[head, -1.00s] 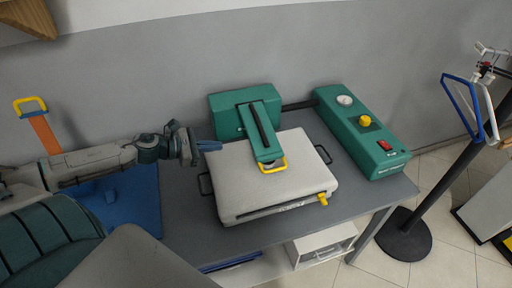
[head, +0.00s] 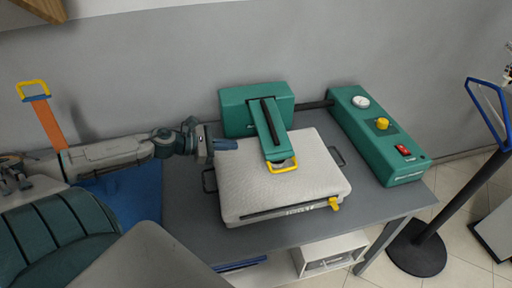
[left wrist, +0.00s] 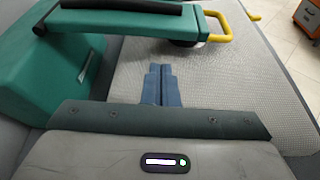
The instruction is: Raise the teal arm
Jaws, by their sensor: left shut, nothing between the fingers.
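The teal arm (head: 272,128) reaches forward from a teal housing (head: 238,112) over a light grey padded press board (head: 310,180). A yellow loop handle (head: 283,165) is at its front end. The arm lies low over the board. My left gripper (head: 228,144) is shut and empty, left of the arm and apart from it. In the left wrist view the blue fingertips (left wrist: 162,84) are together over the pad, with the teal arm (left wrist: 120,30) and yellow handle (left wrist: 215,27) beyond them. My right gripper is not in view.
A teal control box (head: 375,135) with a gauge, yellow knob and red switch stands at the right of the grey table (head: 185,215). A yellow lever (head: 334,203) is at the board's front corner. A black stand (head: 455,195) is on the floor at right.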

